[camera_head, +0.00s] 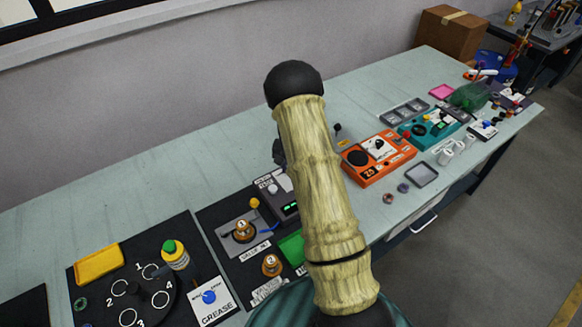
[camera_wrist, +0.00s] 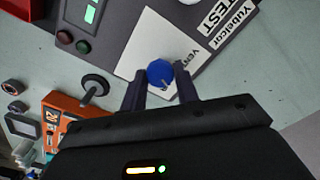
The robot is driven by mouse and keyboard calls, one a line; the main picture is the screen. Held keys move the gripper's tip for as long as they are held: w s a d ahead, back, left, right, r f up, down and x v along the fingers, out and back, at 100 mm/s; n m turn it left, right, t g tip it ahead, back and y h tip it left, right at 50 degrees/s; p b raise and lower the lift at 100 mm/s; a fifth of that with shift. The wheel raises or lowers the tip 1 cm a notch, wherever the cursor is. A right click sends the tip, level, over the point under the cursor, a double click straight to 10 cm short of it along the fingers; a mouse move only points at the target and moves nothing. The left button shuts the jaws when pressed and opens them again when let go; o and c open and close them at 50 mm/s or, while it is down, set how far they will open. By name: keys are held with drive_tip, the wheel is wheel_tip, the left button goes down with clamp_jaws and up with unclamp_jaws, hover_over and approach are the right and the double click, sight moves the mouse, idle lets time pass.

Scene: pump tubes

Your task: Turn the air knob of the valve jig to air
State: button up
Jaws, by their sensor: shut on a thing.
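In the wrist view a blue knob (camera_wrist: 160,72) stands on a white plate (camera_wrist: 135,57) partly lettered "VENT". The plate sits on a grey jig (camera_wrist: 115,20) with a label ending in "TEST". My gripper (camera_wrist: 160,88) is shut on the blue knob, one dark finger on each side of it. A small light mark shows on the knob's near side; the rest of the plate's lettering is hidden, and I cannot tell the exact setting. In the head view my arm hides the knob and most of my gripper; part of a grey box with a green display (camera_head: 288,206) shows beside the arm.
An orange device (camera_head: 378,158) and a teal one (camera_head: 430,130) stand right of my arm. A dark mat (camera_head: 215,215) at left carries brass-coloured fittings (camera_head: 243,231). The table's back left is clear.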

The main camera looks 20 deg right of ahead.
drive_tip(key=m, duration=0.4)
drive_tip(key=shift+m, duration=0.4)
drive_tip(key=o, duration=1)
drive_tip(key=shift+c, duration=0.2)
drive_tip(key=shift+r, duration=0.15)
wheel_tip(320, 180, up, 17)
drive_tip(key=b, duration=0.1)
drive_tip(key=shift+r, duration=0.1)
